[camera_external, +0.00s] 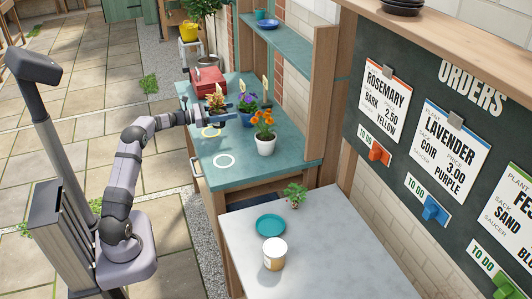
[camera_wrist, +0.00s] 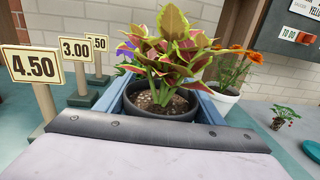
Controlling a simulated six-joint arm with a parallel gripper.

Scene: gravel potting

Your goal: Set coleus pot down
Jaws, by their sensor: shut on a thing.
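The coleus (camera_wrist: 172,50), with red and yellow-green leaves, stands upright in a dark round pot (camera_wrist: 150,114) filled with soil. My gripper (camera_wrist: 165,95) is shut on this pot, with a blue finger along each side; its front edge hides the pot's lower part. In the external view the coleus leaves (camera_external: 216,101) show at my gripper (camera_external: 229,114), over the teal bench (camera_external: 245,176). I cannot tell whether the pot touches the bench.
Purple flowers in a blue pot (camera_external: 246,118) and orange flowers in a white pot (camera_external: 266,144) stand close to the right. Price signs (camera_wrist: 75,50) stand at the left in the wrist view. A red box (camera_external: 206,80) is behind. The bench around the white ring is clear.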

